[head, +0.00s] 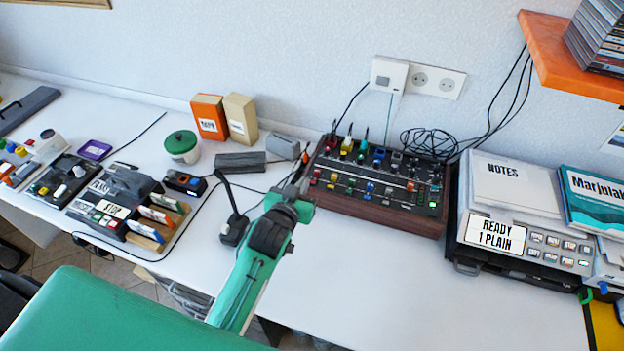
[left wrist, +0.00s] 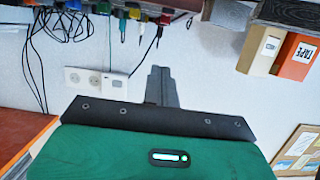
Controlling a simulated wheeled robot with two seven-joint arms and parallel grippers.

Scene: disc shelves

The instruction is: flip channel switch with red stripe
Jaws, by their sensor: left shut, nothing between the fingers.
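The mixer (head: 395,213) with a dark panel and wooden sides stands on the table against the wall. Its panel carries rows of small coloured knobs and switches; which switch has a red stripe is too small to tell. My left gripper (head: 303,166) is shut and empty at the mixer's left edge; I cannot tell if it touches. The left wrist view appears upside down. It shows the left gripper (left wrist: 161,72) in the middle and part of the mixer's coloured controls along the top edge. My right gripper is not in view.
Coloured plugs and cables rise behind the mixer below a wall socket (head: 437,80). A grey unit (head: 497,237) with papers stands at right under an orange shelf (head: 558,66). Left are a green-lidded jar (head: 182,147), boxes (head: 209,117) and devices. The front table is clear.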

